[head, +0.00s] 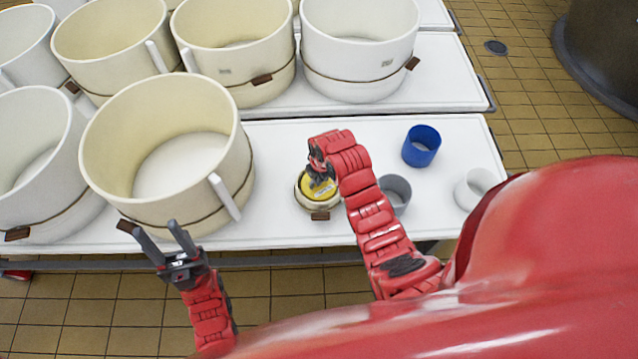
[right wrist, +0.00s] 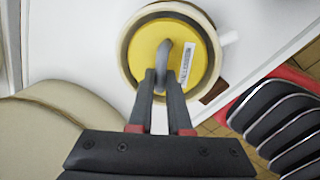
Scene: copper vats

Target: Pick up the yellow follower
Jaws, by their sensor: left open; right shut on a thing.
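The yellow follower (head: 322,191) is a round yellow disc with a grey handle and a white label. It sits within the rim of a small cream mould (head: 303,193) on the white table. In the right wrist view the follower (right wrist: 146,45) fills most of the mould's (right wrist: 126,62) opening. My right gripper (head: 318,177) is above it, with both fingers (right wrist: 161,76) shut on its grey handle. I cannot tell whether the disc is raised inside the mould. My left gripper (head: 160,230) is open and empty near the table's front edge, below the large cream mould.
A large cream mould (head: 165,110) stands left of the follower. A blue cup (head: 421,146), a grey cup (head: 396,192) and a white cup (head: 474,188) stand to its right. More large moulds fill the back and left. Bare table lies around the small mould.

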